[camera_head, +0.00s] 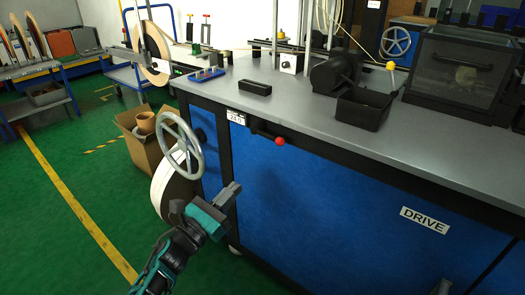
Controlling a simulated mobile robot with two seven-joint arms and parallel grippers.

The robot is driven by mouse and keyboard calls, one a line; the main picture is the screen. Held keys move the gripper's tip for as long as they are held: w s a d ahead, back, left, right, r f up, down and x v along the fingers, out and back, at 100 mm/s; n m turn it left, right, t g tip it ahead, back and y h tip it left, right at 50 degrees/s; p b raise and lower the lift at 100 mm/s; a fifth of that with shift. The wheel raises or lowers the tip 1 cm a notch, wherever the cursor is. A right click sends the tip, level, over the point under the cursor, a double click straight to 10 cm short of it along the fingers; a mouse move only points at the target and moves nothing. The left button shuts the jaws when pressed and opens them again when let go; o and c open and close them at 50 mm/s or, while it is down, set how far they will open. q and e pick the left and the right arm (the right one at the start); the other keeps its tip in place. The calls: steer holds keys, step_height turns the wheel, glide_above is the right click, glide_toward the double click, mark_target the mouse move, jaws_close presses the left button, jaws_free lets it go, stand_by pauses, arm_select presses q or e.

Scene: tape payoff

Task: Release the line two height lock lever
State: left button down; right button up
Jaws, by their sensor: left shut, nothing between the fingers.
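A black lever with a red ball knob (279,141) sticks out from the blue front of the machine bench, just under the top edge. A small white label (236,117) is next to its base; I cannot read it surely. A grey handwheel (181,145) is on the bench's left end, with a pale roll (170,190) below and behind it. My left gripper (229,195) is shut and empty, in front of the bench's left corner. It is below and left of the red knob, apart from it. A small grey piece at the bottom edge may be my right gripper (441,287).
The grey bench top (290,108) carries a small black block (255,87), an open black bin (363,108) and a clear-fronted box (462,68). A cardboard box (146,140) stands left of the handwheel. Green floor (60,220) is free at left.

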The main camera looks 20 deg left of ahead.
arm_select(q)
glide_toward(268, 137)
steer(key=w+d+f, duration=0.2)
steer(key=w+f, duration=0.1)
steer(key=w, duration=0.1)
steer(key=w+r, duration=0.2)
steer(key=r, duration=0.1)
steer(key=shift+w+d, duration=0.1)
steer(key=shift+d, duration=0.2)
arm_select(e)
steer(key=shift+f, duration=0.1)
